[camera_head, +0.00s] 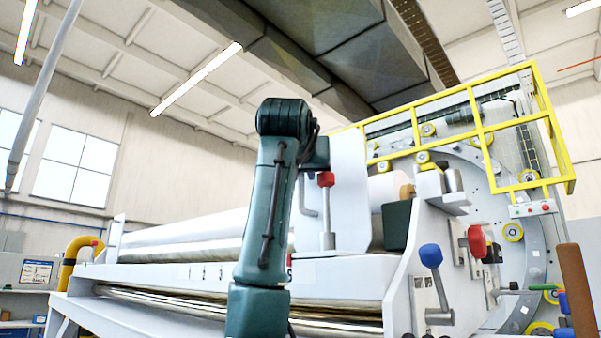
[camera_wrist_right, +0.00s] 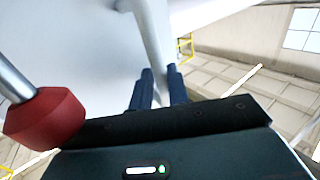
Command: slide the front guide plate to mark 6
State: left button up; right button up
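The front guide plate (camera_head: 348,190) is a white upright plate on the machine's front rail, right of my raised right arm. A red knob (camera_head: 326,180) on a metal post stands at it and shows large at left in the right wrist view (camera_wrist_right: 45,119). A bent grey handle (camera_head: 307,197) sits at the plate's left side. My right gripper (camera_wrist_right: 162,88) has its two dark fingers close on either side of the grey handle bar (camera_wrist_right: 152,35) and appears shut on it. In the head view my arm hides the fingers. My left gripper is out of view.
Small marks (camera_head: 206,271) line the white front rail left of my arm; their numbers are too small to read. Shiny long rollers (camera_head: 185,240) lie behind. A blue-knobbed lever (camera_head: 431,256) and another red knob (camera_head: 477,241) are at right, below a yellow railing (camera_head: 480,100).

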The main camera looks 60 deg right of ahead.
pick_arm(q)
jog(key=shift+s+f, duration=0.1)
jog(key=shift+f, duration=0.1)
pick_arm(e)
jog(key=shift+s, duration=0.1)
jog(key=shift+a, duration=0.1)
pick_arm(q)
jog(key=b, duration=0.2)
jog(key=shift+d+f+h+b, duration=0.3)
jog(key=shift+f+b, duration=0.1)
pick_arm(e)
jog(key=v, duration=1.3)
